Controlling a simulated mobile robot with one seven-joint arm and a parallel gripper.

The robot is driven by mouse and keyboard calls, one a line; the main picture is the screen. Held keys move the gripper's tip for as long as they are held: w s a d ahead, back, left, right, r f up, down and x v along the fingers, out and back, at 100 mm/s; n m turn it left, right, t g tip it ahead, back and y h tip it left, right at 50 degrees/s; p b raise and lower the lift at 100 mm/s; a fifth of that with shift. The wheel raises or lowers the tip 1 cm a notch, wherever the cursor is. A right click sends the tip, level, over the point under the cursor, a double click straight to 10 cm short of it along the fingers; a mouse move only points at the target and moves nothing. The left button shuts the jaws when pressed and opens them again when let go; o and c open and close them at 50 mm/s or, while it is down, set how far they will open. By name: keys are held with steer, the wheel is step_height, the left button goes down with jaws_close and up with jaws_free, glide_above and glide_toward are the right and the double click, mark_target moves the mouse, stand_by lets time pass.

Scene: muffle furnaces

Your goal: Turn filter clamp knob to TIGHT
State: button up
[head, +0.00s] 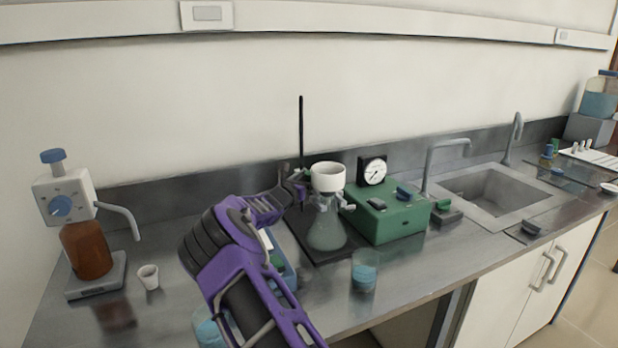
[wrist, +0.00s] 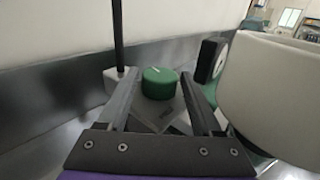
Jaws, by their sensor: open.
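The green round knob (wrist: 159,84) shows in the wrist view with a pale pointer line on its top. It sits on a grey block with a small label that I cannot read. My gripper (wrist: 160,77) is open, with one finger on each side of the knob; I cannot tell whether they touch it. In the head view my purple gripper (head: 290,192) reaches to the clamp area beside the white filter funnel (head: 327,177), and I cannot make out the knob there. The funnel sits on a conical flask (head: 326,230).
A thin black stand rod (head: 301,128) rises behind the clamp. A green box (head: 390,222) and a dial gauge (head: 372,170) stand to the right. A beaker (head: 364,270) is in front. A bottle dispenser (head: 86,250) and white cup (head: 148,276) are left.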

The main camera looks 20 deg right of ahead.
jaws_close()
steer(key=shift+w+a+r+m+g+h+p, duration=0.15)
steer(key=shift+r+m+g+h+p, duration=0.3)
steer(key=shift+p, duration=0.65)
steer(key=shift+w+f+m+g+h, duration=0.1)
steer(key=shift+f+m+g+h, duration=0.25)
steer(key=shift+m+g+h, duration=0.45)
steer(key=shift+w+m+g+b, duration=0.1)
steer(key=shift+m+g+b, duration=0.35)
steer(key=shift+g, duration=0.4)
steer(key=shift+g+h+b, duration=0.25)
steer(key=shift+g+b, duration=0.05)
steer(key=shift+b, duration=0.05)
steer(key=shift+r+m+g+b, duration=0.1)
steer(key=shift+m+g+b, duration=0.4)
steer(key=shift+g+b, duration=0.1)
steer(key=shift+a, duration=0.1)
steer(key=shift+c, duration=0.4)
jaws_free()
steer(key=shift+o, duration=0.4)
